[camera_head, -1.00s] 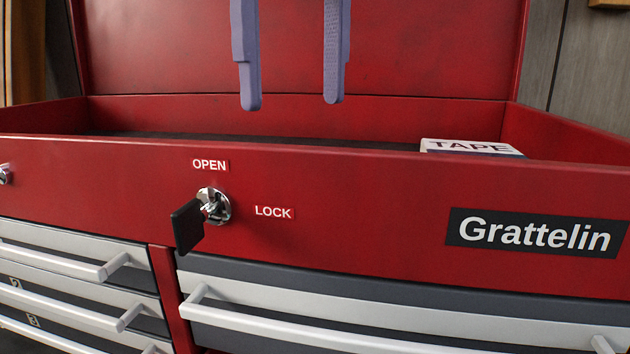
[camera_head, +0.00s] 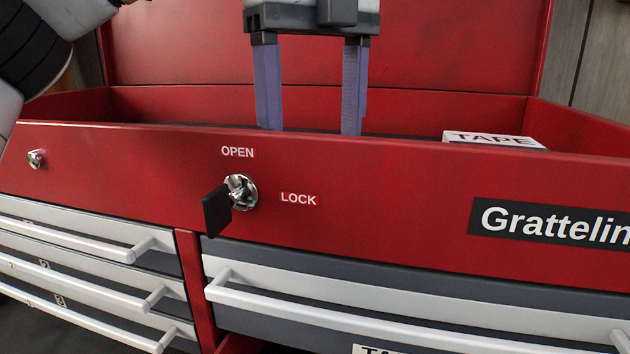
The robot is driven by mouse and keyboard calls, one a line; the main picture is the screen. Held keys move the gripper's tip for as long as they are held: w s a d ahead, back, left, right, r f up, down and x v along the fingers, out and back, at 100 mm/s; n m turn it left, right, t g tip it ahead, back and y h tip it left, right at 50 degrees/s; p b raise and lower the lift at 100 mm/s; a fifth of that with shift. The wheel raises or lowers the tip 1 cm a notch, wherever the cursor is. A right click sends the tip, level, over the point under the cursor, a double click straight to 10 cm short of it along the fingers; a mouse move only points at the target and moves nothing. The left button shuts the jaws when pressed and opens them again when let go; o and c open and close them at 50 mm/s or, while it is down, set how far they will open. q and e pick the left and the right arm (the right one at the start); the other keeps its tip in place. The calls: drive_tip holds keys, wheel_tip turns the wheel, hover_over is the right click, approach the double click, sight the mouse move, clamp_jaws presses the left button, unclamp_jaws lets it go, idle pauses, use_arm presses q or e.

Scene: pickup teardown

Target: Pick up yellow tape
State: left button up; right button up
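No yellow tape is visible; the front wall hides most of the inside of the red chest's top compartment (camera_head: 400,155). A white label or box marked TAPE (camera_head: 493,140) shows above the front wall at the right. My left gripper (camera_head: 310,128) points down into the open compartment, left of that TAPE piece. Its two bluish fingers are wide apart with nothing visible between them. The fingertips are at the front wall's upper edge, their very ends hidden behind it. My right gripper is out of view.
The raised red lid (camera_head: 440,45) stands behind my gripper. A black key (camera_head: 217,211) sticks out of the lock below it. Closed drawers with silver handles (camera_head: 340,318) fill the front. A partly cut-off white label (camera_head: 375,349) shows at the bottom edge.

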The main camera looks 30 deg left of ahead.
use_arm(q)
drive_tip(key=shift+f, duration=1.55)
drive_tip(key=c, duration=1.1)
drive_tip(key=shift+r, duration=0.1)
